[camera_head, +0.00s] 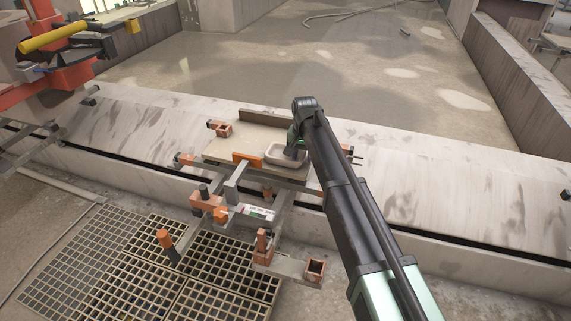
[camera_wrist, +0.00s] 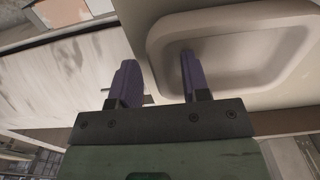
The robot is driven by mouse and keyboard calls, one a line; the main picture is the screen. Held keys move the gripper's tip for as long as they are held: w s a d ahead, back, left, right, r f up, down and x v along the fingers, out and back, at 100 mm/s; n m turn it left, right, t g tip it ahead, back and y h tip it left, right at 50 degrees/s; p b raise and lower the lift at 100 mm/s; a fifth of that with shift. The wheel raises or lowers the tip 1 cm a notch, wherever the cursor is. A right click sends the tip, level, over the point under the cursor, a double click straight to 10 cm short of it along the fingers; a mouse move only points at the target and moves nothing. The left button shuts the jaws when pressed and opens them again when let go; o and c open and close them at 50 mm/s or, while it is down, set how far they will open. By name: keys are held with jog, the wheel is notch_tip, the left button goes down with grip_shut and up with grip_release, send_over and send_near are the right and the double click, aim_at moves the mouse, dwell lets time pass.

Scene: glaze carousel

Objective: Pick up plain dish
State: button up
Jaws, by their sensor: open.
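The plain dish (camera_head: 290,158) is a pale, shallow dish with rounded corners, on the board of the carousel in the head view. In the wrist view the dish (camera_wrist: 245,35) fills the upper right, close to the fingers. My gripper (camera_wrist: 157,78) is open, with two purple fingers apart. The right finger overlaps the inside of the dish and the left finger is outside its left rim, so the rim passes between them. I cannot tell whether either finger touches it. In the head view my gripper (camera_head: 293,146) is at the dish, partly hidden by my arm.
The carousel board (camera_head: 225,148) has an orange block (camera_head: 247,159) left of the dish and a dark upright strip (camera_head: 262,118) behind. Brackets and clamps stand in front, above a floor grating (camera_head: 150,255). A pale ledge (camera_head: 440,190) runs to the right.

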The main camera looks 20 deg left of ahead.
jog(key=shift+r, duration=0.1)
grip_shut()
notch_tip(320, 180, up, 20)
jog(key=p, duration=2)
